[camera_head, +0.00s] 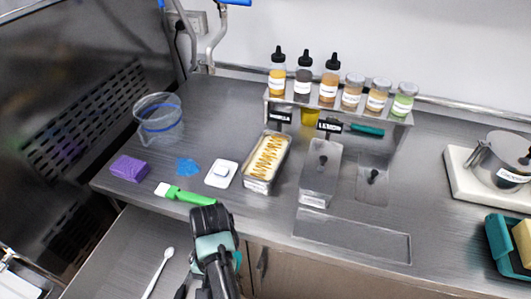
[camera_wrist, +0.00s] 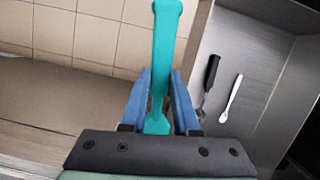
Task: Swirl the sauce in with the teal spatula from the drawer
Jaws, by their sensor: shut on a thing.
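In the wrist view my gripper (camera_wrist: 159,98) is shut on the handle of the teal spatula (camera_wrist: 166,40), which extends away between the blue fingers. In the head view my arm is at the bottom centre, in front of the counter edge and beside the open drawer (camera_head: 122,245); the fingers are hidden there. The metal tub (camera_head: 260,185) stands on the counter, filled with pale ice cream. Brown sauce (camera_head: 268,157) lies over it in a zigzag. The drawer (camera_wrist: 265,45) also shows at right in the wrist view, beside the gripper.
A white spoon (camera_wrist: 231,98) and a black-handled utensil (camera_wrist: 209,80) lie in the drawer. A green-handled brush (camera_head: 185,194), white scale-like block (camera_head: 221,174), purple sponge (camera_head: 129,168) and clear container (camera_head: 158,118) stand left of the tub. A bottle rack (camera_head: 340,112) stands behind.

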